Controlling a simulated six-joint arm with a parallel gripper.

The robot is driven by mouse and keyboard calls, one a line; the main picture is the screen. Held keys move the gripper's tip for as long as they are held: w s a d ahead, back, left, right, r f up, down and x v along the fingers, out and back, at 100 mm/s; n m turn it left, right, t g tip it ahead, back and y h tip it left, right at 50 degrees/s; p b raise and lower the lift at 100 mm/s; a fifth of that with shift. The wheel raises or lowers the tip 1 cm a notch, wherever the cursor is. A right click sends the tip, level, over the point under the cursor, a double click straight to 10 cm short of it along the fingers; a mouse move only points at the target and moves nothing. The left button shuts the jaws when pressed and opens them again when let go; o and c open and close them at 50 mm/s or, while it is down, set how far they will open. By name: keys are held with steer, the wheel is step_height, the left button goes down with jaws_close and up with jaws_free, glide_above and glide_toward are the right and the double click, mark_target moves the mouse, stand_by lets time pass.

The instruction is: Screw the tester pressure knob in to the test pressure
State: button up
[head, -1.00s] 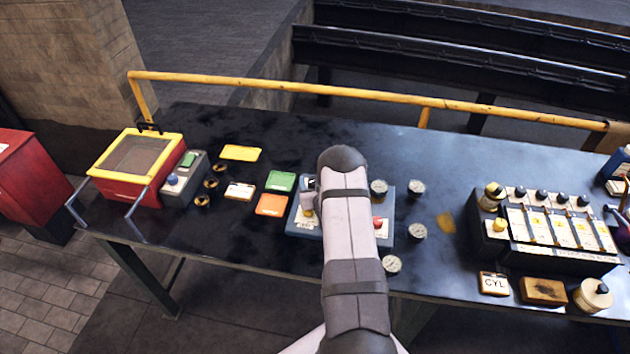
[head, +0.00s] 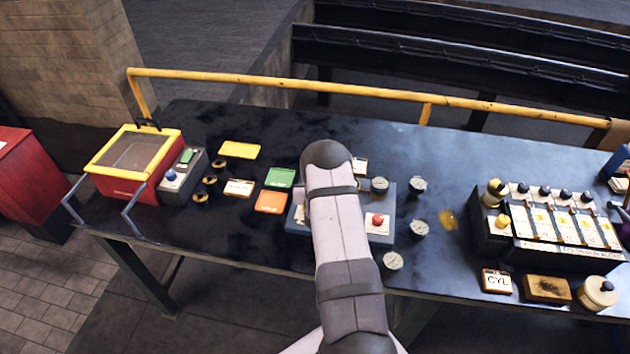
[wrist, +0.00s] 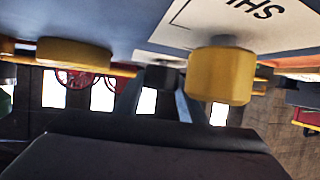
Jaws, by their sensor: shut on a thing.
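The tester (head: 298,226) is a blue-grey box near the front edge of the table. A red button (head: 377,219) and a round gauge (head: 380,185) show on its right part; my arm covers its middle. My gripper is hidden behind the arm in the head view. In the wrist view, my gripper (wrist: 156,92) has its two grey fingers on either side of a small dark knob (wrist: 158,76), shut on it. This looks like the pressure knob. A larger yellow knob (wrist: 218,76) stands just right of the fingers, and another yellow round part (wrist: 75,52) is at the left.
Loose gauges (head: 418,185) lie right of the tester. Orange (head: 270,202) and green (head: 279,178) cards lie to its left. A red case with a yellow frame (head: 112,183) stands at the far left. A black rack (head: 492,240) stands at the right. A yellow rail (head: 300,88) runs behind.

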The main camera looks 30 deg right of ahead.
steer(key=m+g+h+b, duration=0.4)
steer(key=m+b, duration=0.1)
steer(key=shift+w+a+f, duration=0.15)
steer(key=m+g+h+b, duration=0.2)
steer(key=m+g+b, duration=0.2)
steer(key=shift+f, duration=0.1)
steer(key=m+g+b, duration=0.2)
steer(key=g+b, duration=0.1)
steer(key=b, duration=0.1)
steer(key=shift+b, duration=0.35)
steer(key=m+g+b, duration=0.1)
steer(key=b, duration=0.1)
steer(key=m+b, duration=0.1)
steer(key=b, duration=0.1)
steer(key=shift+d+r+g, duration=0.2)
steer(key=shift+g, duration=0.2)
steer(key=shift+r+m+g+b, duration=0.1)
steer(key=shift+m+g+b, duration=0.3)
steer(key=shift+b, duration=0.6)
steer(key=shift+r, duration=0.15)
steer(key=o, duration=1.1)
steer(key=shift+c, duration=0.2)
